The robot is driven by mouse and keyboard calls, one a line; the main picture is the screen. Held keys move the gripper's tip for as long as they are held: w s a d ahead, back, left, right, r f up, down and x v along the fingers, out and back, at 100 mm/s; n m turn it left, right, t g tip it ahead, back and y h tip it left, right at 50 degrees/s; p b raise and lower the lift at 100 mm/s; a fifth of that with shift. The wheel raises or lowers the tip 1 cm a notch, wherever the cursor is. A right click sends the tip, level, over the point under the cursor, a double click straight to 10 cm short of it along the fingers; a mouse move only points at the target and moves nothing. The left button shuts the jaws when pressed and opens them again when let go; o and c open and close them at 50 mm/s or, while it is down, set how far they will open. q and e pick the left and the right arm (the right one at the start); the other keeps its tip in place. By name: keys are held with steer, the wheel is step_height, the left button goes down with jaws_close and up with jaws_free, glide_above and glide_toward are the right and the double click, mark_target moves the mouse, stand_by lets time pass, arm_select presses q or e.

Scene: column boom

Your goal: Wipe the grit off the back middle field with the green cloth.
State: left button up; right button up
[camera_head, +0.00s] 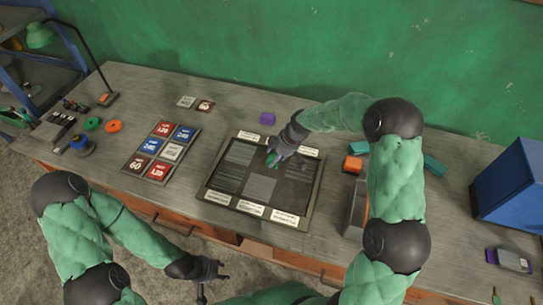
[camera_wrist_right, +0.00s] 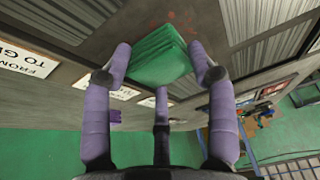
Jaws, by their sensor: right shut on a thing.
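The framed board (camera_head: 208,196) lies on the workbench with several grey and dark fields and white labels. My right gripper (camera_head: 278,156) is over its back middle part, shut on the green cloth (camera_head: 271,159). In the right wrist view the folded green cloth (camera_wrist_right: 160,57) sits between the fingers (camera_wrist_right: 163,75), against or just above a dark field. A few reddish grit specks (camera_wrist_right: 171,16) show on that field beside the cloth; the cloth hides part of the field. My left gripper (camera_head: 216,272) is empty, with fingers apart, in front of the bench edge.
A tray of red, blue and white cards (camera_head: 163,150) lies left of the board. A purple block (camera_head: 267,118) sits behind it. An orange block (camera_head: 352,164), teal pieces (camera_head: 434,166) and a blue bin (camera_head: 510,185) are on the right. A lamp (camera_head: 88,55) stands at the left.

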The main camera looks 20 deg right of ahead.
steer(key=shift+s+d+f, duration=0.1)
steer(key=shift+s+d, duration=0.05)
steer(key=shift+s, duration=0.1)
steer(key=shift+w+a, duration=0.55)
steer(key=shift+a, duration=0.25)
steer(key=shift+w+a, duration=0.55)
steer(key=shift+a, duration=0.25)
steer(key=shift+s+d, duration=0.1)
steer(key=shift+d, duration=0.1)
steer(key=shift+s+d+b, duration=0.35)
steer(key=shift+s+d, duration=0.05)
steer(key=shift+d, duration=0.3)
